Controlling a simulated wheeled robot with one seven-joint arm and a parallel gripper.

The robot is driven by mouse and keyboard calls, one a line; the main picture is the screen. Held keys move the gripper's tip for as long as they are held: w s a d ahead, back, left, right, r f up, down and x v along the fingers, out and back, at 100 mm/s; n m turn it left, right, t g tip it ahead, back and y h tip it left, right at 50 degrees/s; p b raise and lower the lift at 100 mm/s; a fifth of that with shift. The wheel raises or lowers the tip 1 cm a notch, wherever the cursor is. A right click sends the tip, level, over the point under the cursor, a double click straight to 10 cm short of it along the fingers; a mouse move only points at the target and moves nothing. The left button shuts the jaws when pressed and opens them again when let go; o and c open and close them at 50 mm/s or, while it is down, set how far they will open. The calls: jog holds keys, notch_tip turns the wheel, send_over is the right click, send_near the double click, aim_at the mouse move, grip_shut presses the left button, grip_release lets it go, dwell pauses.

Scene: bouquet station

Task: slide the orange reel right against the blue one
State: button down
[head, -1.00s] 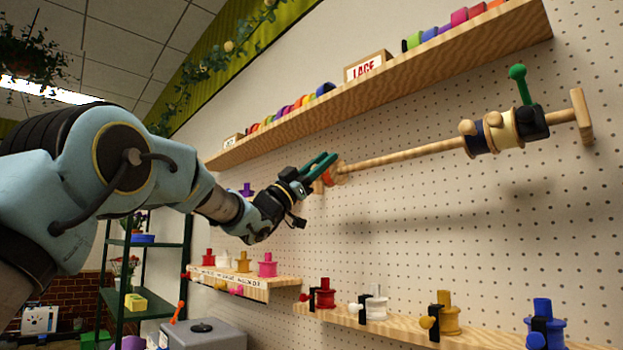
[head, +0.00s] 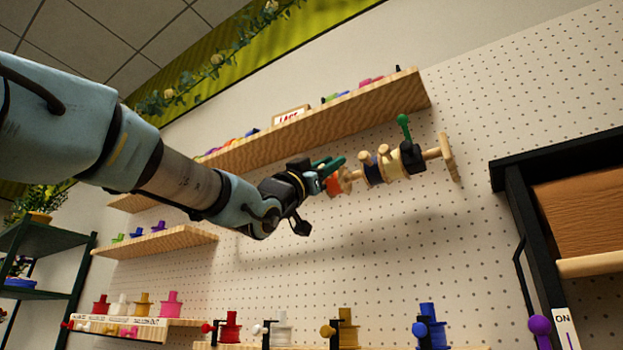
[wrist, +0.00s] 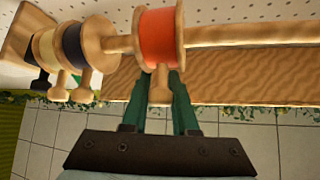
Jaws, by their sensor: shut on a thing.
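The orange reel (wrist: 158,36), with wooden flanges, is on the wooden rod (wrist: 230,32). It also shows in the head view (head: 332,186). My gripper (wrist: 159,82) is shut on the wooden peg (wrist: 160,93) that hangs from the orange reel, one green finger on each side. The blue reel (wrist: 74,47), very dark blue, sits left of it in the wrist view and right of it in the head view (head: 372,169). A short bare stretch of rod shows between their facing flanges. In the head view my gripper (head: 330,172) partly covers the orange reel.
A cream reel (head: 391,165) sits beyond the blue one, beside a black clamp (head: 412,156) with a green knob (head: 404,122). A wooden shelf (head: 350,110) runs above the rod. A black-framed cabinet (head: 510,200) stands at the right.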

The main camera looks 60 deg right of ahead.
jog(key=shift+s, duration=0.4)
jog(key=c, duration=0.7)
grip_release()
jog(key=b+v, duration=0.4)
jog(key=v, duration=0.7)
jog(key=shift+d+b, duration=0.1)
jog(key=shift+b, duration=0.2)
